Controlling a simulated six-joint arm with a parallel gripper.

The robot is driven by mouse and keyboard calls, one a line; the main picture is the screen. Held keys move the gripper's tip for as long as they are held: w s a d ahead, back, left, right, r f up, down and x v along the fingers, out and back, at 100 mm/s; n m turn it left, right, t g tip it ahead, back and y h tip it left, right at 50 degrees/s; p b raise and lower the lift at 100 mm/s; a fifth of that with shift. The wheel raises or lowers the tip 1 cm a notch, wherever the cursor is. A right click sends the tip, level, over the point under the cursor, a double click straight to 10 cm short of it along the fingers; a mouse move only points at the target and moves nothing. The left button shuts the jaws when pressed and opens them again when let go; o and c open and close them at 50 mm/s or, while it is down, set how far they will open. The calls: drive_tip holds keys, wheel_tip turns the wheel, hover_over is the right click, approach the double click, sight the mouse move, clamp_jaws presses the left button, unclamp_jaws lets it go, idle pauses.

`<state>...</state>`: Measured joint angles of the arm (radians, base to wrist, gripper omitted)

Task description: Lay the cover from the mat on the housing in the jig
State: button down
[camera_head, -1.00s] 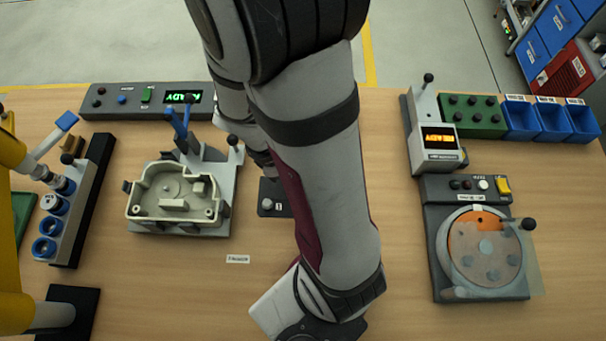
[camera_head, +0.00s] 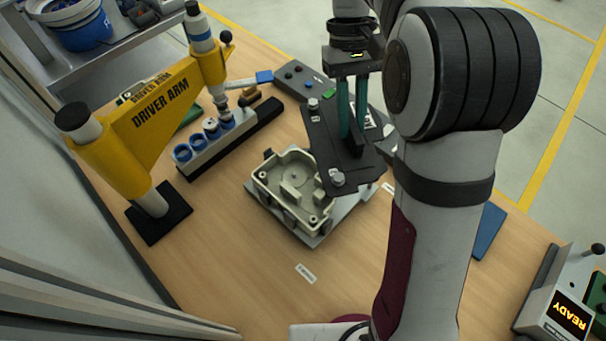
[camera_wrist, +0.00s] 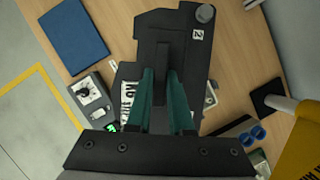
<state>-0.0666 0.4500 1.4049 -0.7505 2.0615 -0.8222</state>
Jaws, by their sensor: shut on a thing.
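My gripper (camera_head: 351,128) has green fingers and is shut on a raised rib of the dark cover (camera_head: 322,138). The cover hangs tilted in the head view, with a round metallic knob at two of its corners. It overlaps the right side of the pale housing (camera_head: 262,178) in that view and seems to be above it. The housing sits open in the grey jig (camera_head: 318,238), with its inner posts visible. In the wrist view, the cover (camera_wrist: 158,28) lies beyond the fingers (camera_wrist: 163,100) and hides most of the housing. The blue mat (camera_head: 489,231) is bare.
A yellow driver arm (camera_head: 150,115) stands left of the jig, beside a rack with blue cups (camera_head: 212,128). A control box (camera_head: 300,80) is behind the jig. A station with a READY display (camera_head: 570,314) is at lower right. The front table area is clear.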

drive_tip(key=w+a+f+n+t+h, duration=0.1)
drive_tip(key=w+a+f+n+h, duration=0.1)
drive_tip(key=a+f+n, duration=0.6)
drive_tip(key=shift+m, duration=0.6)
drive_tip(key=f, duration=0.6)
drive_tip(key=a+f, duration=0.1)
drive_tip(key=f, duration=0.2)
drive_tip(key=shift+s+f, duration=0.1)
drive_tip(key=c, duration=0.8)
unclamp_jaws()
drive_tip(key=shift+f, duration=0.1)
